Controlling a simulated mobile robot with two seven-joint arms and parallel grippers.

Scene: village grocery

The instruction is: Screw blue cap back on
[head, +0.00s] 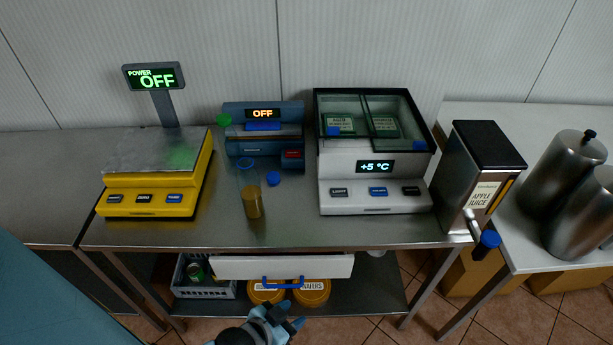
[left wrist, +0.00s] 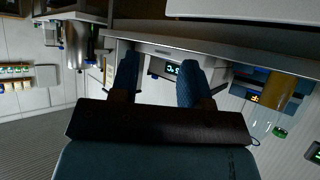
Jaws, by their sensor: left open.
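A tall clear jar (head: 251,202) with amber contents in its lower part stands upright on the steel table, with a blue ring at its open-looking top. A loose blue cap (head: 273,178) lies on the table just right of the jar. The jar also shows at the right of the left wrist view (left wrist: 276,97), which is turned upside down. My left gripper (head: 290,315) is open and empty at the bottom of the head view, well in front of the jar and cap. Its two blue fingers also show apart in the left wrist view (left wrist: 157,75). My right gripper is out of view.
A yellow scale (head: 147,205) stands left, a blue device (head: 262,140) behind the jar, a white cooler (head: 345,200) right. A juice dispenser (head: 460,180) stands further right. A white drawer (head: 320,267) with a blue handle is under the table edge, above tubs.

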